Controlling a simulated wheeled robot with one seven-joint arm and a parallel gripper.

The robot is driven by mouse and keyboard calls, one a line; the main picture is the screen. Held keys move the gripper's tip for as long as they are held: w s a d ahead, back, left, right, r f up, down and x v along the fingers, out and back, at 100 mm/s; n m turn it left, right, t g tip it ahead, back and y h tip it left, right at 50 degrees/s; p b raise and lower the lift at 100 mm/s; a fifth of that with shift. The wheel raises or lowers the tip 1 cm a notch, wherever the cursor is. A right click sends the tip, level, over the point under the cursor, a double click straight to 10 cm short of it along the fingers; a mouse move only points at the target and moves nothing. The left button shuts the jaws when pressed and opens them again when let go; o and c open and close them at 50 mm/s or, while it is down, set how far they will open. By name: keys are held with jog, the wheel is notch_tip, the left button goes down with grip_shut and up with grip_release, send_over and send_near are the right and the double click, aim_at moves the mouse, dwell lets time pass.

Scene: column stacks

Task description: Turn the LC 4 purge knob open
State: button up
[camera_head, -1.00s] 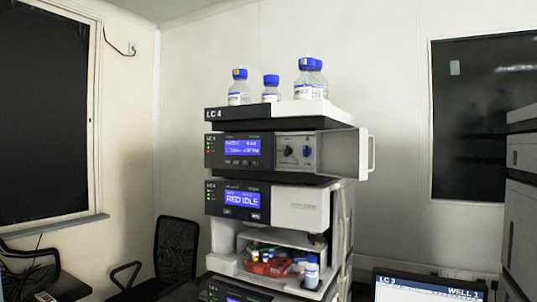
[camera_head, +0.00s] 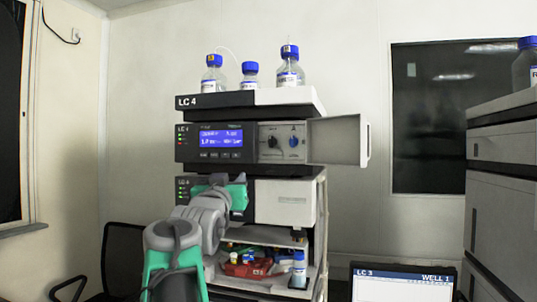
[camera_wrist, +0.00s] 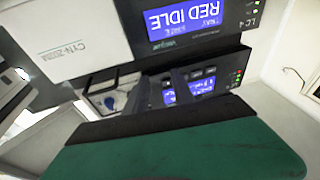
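The LC 4 stack stands in the middle of the head view, with its LC 4 label plate (camera_head: 215,101) on top. Below it is the pump module (camera_head: 207,157) with a lit blue display. To the right of the display, a recessed panel holds a black knob (camera_head: 271,141) and a blue knob (camera_head: 293,142); I cannot read which is the purge knob. My gripper (camera_head: 218,180) is in front of the module below, left of and lower than the knobs, apart from them.
A panel door (camera_head: 338,142) stands swung open to the right of the knobs. Blue-capped bottles (camera_head: 289,68) stand on top of the stack. An open bay below holds a red tray (camera_head: 250,269). A monitor (camera_head: 403,283) and a grey cabinet (camera_head: 505,180) are at the right.

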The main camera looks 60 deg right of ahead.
aim_at(270, 141)
jog(key=s+d+r+m+g+h, duration=0.3)
jog(key=s+r, duration=0.4)
jog(key=shift+n, duration=0.3)
jog(key=p+x, duration=0.3)
jog(key=x, duration=0.3)
jog(key=shift+w+f, duration=0.15)
jog(key=shift+w+d+p, duration=0.1)
jog(key=shift+d+p, duration=0.2)
jog(key=shift+d, duration=0.1)
jog(key=shift+a, duration=0.1)
grip_shut()
